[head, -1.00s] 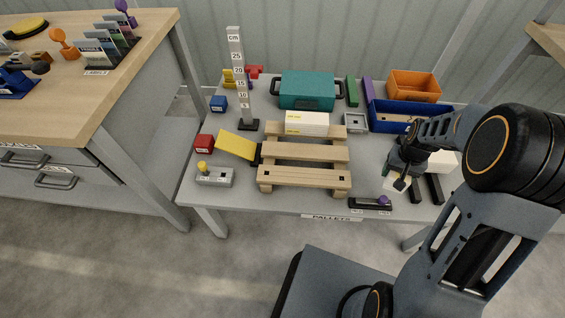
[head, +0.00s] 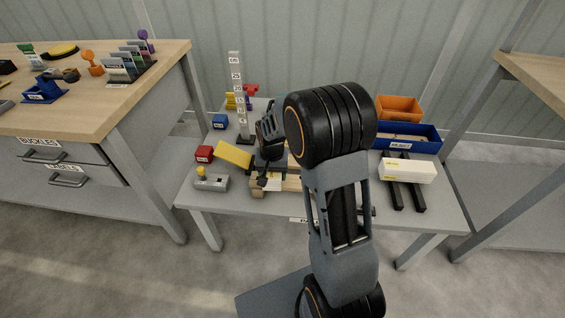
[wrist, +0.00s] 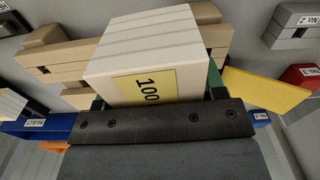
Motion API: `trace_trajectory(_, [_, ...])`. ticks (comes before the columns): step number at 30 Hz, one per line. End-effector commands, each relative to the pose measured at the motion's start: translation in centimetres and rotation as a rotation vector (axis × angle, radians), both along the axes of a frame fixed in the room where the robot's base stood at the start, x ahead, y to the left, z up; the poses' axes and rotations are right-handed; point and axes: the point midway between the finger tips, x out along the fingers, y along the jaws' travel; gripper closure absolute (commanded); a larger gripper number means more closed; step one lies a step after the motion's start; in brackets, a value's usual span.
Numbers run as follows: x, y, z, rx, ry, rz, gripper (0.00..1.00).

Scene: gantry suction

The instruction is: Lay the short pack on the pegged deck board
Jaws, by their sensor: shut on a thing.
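My gripper (head: 268,178) is shut on the short pack, a white block with a yellow "100" label (wrist: 150,45). In the wrist view the jaws grip the pack near the bottom of the picture. The pack shows only as a small pale patch under the gripper in the head view. The wooden pallet (head: 292,186) lies below it, mostly hidden by my arm. In the wrist view a wooden board (wrist: 60,62) with a dark mark runs behind the pack. I cannot tell whether the pack touches the wood.
A yellow wedge (head: 233,155) stands close left of my gripper, with a red block (head: 204,154) and a grey box with a yellow knob (head: 211,182). A measuring post (head: 237,95) stands behind. A longer white pack (head: 407,171) lies on dark rails at right, by a blue bin (head: 424,139).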

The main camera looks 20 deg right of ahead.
Motion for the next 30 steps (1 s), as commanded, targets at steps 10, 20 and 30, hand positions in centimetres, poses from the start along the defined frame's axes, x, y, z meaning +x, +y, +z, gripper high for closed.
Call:
trace_trajectory(10, [0.1,-4.5,2.6,0.001,-0.006,-0.98,0.67])
trace_trajectory(20, [-0.4,-6.8,4.4,0.001,-0.003,-1.543,0.67])
trace_trajectory(30, [-0.6,-7.2,4.8,0.0,-0.002,-1.648,0.67])
